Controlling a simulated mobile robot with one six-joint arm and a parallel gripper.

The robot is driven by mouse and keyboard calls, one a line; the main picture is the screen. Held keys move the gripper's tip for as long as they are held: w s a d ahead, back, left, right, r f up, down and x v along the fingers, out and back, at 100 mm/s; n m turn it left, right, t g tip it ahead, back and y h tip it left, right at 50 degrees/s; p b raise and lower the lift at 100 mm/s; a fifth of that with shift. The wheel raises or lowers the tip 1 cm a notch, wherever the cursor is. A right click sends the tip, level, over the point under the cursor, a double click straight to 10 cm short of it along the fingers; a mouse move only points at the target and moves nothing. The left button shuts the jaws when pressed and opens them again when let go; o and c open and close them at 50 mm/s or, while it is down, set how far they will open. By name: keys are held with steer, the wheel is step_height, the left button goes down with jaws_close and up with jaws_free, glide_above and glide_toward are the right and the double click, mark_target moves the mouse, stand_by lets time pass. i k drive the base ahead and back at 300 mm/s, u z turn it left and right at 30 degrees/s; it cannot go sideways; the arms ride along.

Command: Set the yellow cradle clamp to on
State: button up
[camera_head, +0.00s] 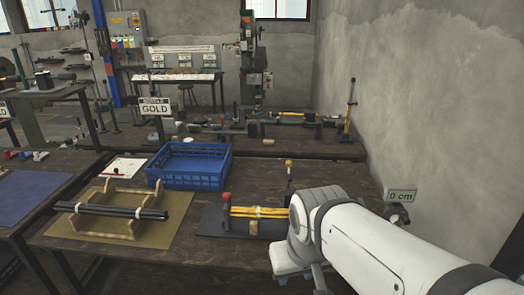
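A bundle of yellow rods (258,212) lies in a cradle on a dark mat (214,222), at the middle of the front table. A red knob (226,197) stands at the cradle's left end. A dark upright lever with a yellow knob (289,162) stands behind its right end. I cannot tell the clamp's setting from here. My white arm comes in from the lower right and hides the right end of the cradle. My gripper (298,276) is at the lower middle, just in front and right of the cradle, mostly hidden and apart from the yellow knob.
A wooden cradle with black rods (110,211) sits on an olive mat to the left. A blue crate (190,165) stands behind, near a GOLD sign (155,106).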

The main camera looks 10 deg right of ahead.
mark_target(289, 163)
steer(key=i, duration=0.85)
